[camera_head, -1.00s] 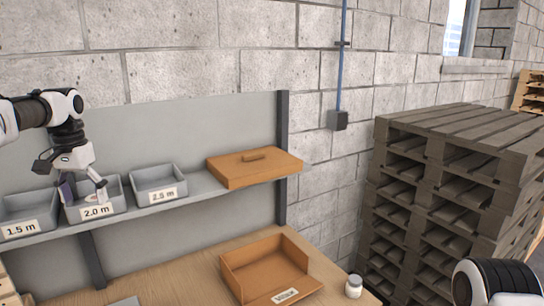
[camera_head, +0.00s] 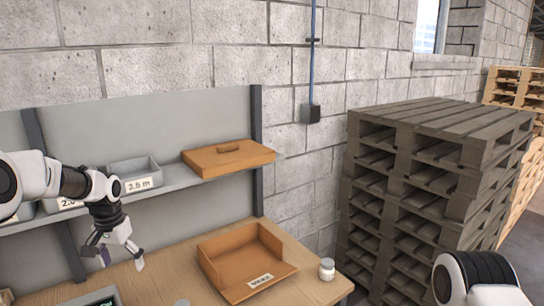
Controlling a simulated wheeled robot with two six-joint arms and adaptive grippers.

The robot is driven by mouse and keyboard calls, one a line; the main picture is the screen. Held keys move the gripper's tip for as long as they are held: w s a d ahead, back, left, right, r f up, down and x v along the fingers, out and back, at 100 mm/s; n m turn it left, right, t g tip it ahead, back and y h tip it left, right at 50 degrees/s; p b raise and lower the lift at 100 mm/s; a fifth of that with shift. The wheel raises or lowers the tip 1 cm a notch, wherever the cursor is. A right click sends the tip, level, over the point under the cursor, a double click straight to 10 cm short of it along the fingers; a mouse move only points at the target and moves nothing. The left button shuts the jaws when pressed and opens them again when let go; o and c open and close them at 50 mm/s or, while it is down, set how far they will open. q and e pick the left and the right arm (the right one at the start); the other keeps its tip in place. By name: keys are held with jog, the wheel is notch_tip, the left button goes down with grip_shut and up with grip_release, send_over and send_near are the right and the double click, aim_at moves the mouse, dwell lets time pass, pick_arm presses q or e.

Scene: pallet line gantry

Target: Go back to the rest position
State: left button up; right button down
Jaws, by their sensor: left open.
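My left gripper (camera_head: 120,262) is open, fingers pointing down, above the left part of the wooden table and below the shelf. Nothing shows between its fingers. It is apart from the bins and the orange tray. My right arm shows only as a rounded link at the lower right corner; its gripper is out of view.
A grey shelf (camera_head: 178,182) holds a 2.5 m bin (camera_head: 140,185), a partly hidden 2.0 m bin (camera_head: 68,203) and an orange lidded box (camera_head: 228,160). An open orange tray (camera_head: 222,250) and white jar (camera_head: 326,269) stand on the table (camera_head: 150,283). Stacked pallets (camera_head: 430,190) stand right.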

pick_arm(q)
jog(key=shift+h, duration=0.3)
jog(key=s+d+f+b, duration=0.1)
jog(key=s+d+f, duration=0.2)
jog(key=f, duration=0.6)
jog(key=s+d+f+b, duration=0.1)
jog(key=s+d+f, duration=0.3)
jog(key=f, duration=0.5)
jog(key=s+d+f+b, duration=0.2)
jog(key=s+d+f, duration=0.1)
jog(key=f, duration=0.6)
jog(key=shift+s+d+f, duration=0.3)
jog(key=shift+s+d, duration=0.05)
jog(key=shift+d, duration=0.05)
jog(key=s+d+f+b, duration=0.1)
jog(key=s+f, duration=0.3)
jog(key=s, duration=0.4)
jog(key=s+d+f+b, duration=0.2)
jog(key=s+f, duration=0.1)
jog(key=s, duration=0.5)
jog(key=s+d+f+b, duration=0.1)
jog(key=s+f, duration=0.3)
jog(key=s, duration=0.4)
jog(key=shift+s+d+f+g, duration=0.2)
jog(key=shift+d+f+g, duration=0.1)
jog(key=shift+d, duration=0.55)
